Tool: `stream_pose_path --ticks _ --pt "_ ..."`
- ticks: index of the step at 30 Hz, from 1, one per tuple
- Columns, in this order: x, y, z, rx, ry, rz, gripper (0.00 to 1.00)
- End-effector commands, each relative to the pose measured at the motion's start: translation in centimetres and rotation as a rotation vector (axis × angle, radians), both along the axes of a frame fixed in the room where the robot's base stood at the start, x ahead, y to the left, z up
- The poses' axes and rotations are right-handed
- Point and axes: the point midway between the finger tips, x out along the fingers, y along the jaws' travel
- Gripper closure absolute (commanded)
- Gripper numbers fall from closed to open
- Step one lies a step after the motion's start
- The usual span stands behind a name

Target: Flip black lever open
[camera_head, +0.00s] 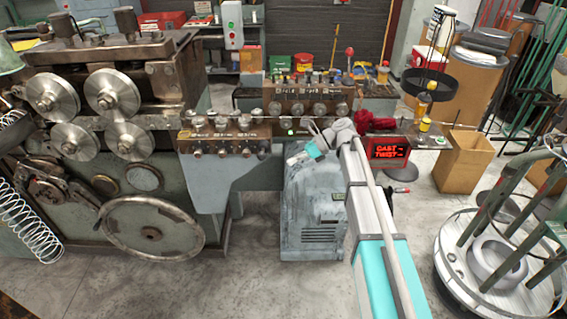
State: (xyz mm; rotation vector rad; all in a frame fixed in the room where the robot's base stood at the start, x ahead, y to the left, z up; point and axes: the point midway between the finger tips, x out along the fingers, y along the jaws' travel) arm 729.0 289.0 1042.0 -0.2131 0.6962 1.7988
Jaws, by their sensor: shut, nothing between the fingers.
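My arm reaches up from the bottom right of the middle to the front of the spring coiler's brown roller panel (285,132). My gripper (313,128) is small and grey at the end of the pale wrist, close to the panel's lower row of rollers. It is shut with nothing in it. I cannot tell whether it touches the panel. I cannot make out a black lever clearly; the wrist and gripper cover part of the panel. A lit green button (291,132) shows just left of the gripper.
A red lit display (388,152) and a red part (375,121) are right of the wrist. The big coiler body (50,200) with a handwheel (152,230) fills the left. A grey cabinet (312,220) stands below. A round wire stand (450,250) is at right. Bare floor lies between.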

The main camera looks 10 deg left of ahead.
Motion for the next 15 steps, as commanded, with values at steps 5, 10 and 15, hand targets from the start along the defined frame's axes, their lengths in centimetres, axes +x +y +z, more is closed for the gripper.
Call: stream_pose_path --ticks 5,10,15 --pt "0.53 -0.89 0.54 0.0 0.0 0.0 1.0" --pt "0.59 -1.07 0.54 0.0 0.0 0.0 1.0" --pt "0.6 -1.1 0.52 -0.001 0.0 -0.001 1.0"
